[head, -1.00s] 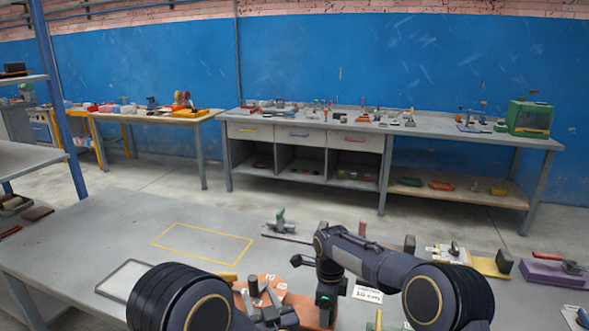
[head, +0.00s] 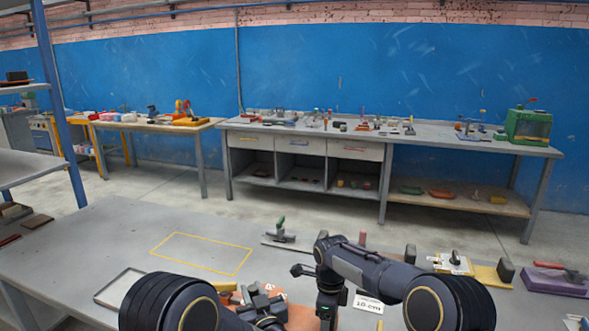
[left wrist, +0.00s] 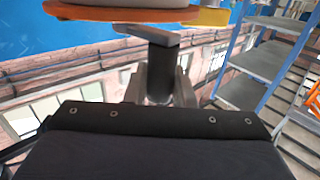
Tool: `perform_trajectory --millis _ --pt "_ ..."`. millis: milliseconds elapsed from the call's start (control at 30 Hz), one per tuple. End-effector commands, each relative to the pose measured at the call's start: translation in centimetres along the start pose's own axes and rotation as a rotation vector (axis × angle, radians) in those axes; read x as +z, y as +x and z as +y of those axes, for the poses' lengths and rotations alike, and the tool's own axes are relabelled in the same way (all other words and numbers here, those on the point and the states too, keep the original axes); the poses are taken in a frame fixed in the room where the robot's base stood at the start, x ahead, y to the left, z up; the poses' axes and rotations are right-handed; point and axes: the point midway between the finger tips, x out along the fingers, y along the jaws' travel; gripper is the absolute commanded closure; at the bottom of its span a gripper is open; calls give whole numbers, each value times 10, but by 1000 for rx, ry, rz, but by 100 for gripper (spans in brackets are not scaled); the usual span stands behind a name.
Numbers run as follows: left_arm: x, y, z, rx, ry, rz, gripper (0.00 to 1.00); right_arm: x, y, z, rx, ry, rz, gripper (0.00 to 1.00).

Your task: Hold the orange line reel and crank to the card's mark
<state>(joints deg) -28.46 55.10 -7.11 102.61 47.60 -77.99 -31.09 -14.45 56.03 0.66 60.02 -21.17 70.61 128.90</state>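The orange line reel (head: 299,316) is at the bottom of the head view, mostly hidden by my arms. My left gripper (head: 262,298) is over it, pointing away from me. In the left wrist view its two fingers stand on either side of a dark upright cylinder (left wrist: 160,80), likely the crank's knob, below a grey bar (left wrist: 150,33) and an orange disc (left wrist: 110,12). I cannot tell whether they press on it. My right gripper (head: 327,312) points down at the reel's right side; its fingertips are hidden. The white card (head: 368,304) reads 10 cm, right of it.
A yellow outlined rectangle (head: 202,253) on the table is empty, with free room around it. A shallow tray (head: 118,288) lies at left. A small green-handled tool (head: 280,231) stands behind my arms. A purple block (head: 553,281) and a yellow piece (head: 489,275) are at right.

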Motion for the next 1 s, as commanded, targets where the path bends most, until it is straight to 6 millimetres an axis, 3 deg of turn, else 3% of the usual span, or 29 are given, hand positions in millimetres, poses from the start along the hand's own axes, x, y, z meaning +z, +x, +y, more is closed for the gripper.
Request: perform_trajectory --millis 100,467,1000 --pt "0 0 0 0 0 0 100 0 -1 0 -2 1 -2 71" --pt "-1 4 -3 72 0 4 100 0 -1 0 -1 0 -2 71" --pt "0 24 -12 518 -2 0 100 0 -1 0 0 -3 -1 71"
